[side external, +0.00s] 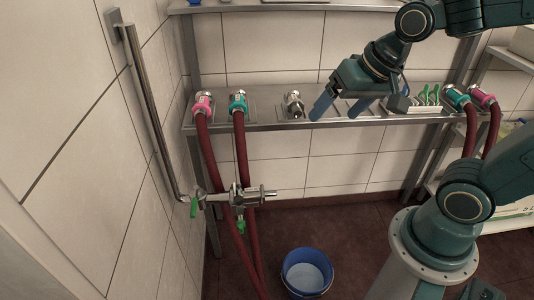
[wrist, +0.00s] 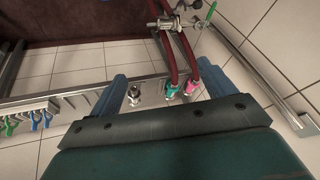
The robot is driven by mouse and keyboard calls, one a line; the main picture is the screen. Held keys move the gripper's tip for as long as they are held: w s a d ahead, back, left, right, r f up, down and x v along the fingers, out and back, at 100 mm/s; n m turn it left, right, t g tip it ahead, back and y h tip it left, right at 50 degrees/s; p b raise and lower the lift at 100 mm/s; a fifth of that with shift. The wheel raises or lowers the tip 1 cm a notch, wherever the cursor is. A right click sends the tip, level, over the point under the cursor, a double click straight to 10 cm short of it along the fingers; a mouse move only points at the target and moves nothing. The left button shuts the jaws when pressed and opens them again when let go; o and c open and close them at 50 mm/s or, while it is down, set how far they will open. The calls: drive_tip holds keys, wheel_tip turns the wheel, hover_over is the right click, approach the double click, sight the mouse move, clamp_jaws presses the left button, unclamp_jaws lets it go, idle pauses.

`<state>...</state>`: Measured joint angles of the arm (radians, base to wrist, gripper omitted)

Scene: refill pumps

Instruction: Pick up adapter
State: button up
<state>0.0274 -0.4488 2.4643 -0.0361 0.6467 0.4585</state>
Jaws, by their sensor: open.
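The adapter, a small silver metal fitting (side external: 293,103), stands on the steel shelf (side external: 262,121) right of the teal hose end. My gripper (side external: 340,108) is just right of the adapter in the side external view, with its two blue fingers spread and nothing between them. In the wrist view the adapter (wrist: 133,96) shows beyond the gripper body, near the left finger of my gripper (wrist: 172,92) and between the two fingers in the picture. It looks apart from both fingers; the exact distance is hard to tell.
Pink (side external: 203,104) and teal (side external: 238,101) hose ends sit left of the adapter. Another teal (side external: 456,97) and pink (side external: 483,96) pair sits at the right. A rack with green clips (side external: 428,95) is right of my gripper. A valve pipe (side external: 240,197) and blue bucket (side external: 307,272) are below.

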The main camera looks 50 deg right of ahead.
drive_tip(key=w+f+m, duration=0.6)
drive_tip(key=w, duration=0.1)
drive_tip(key=m+y, duration=0.1)
drive_tip(key=m, duration=1.4)
hover_over(261, 191)
drive_tip(key=s+d, duration=0.1)
drive_tip(key=s, duration=0.4)
wheel_tip(261, 191, down, 21)
drive_tip(key=shift+w+d, duration=0.15)
drive_tip(key=shift+d, duration=0.05)
drive_tip(key=shift+w, duration=0.1)
drive_tip(key=shift+x, duration=4.25)
drive_tip(key=shift+f, duration=0.15)
drive_tip(key=shift+x, duration=2.45)
drive_tip(key=shift+c, duration=0.2)
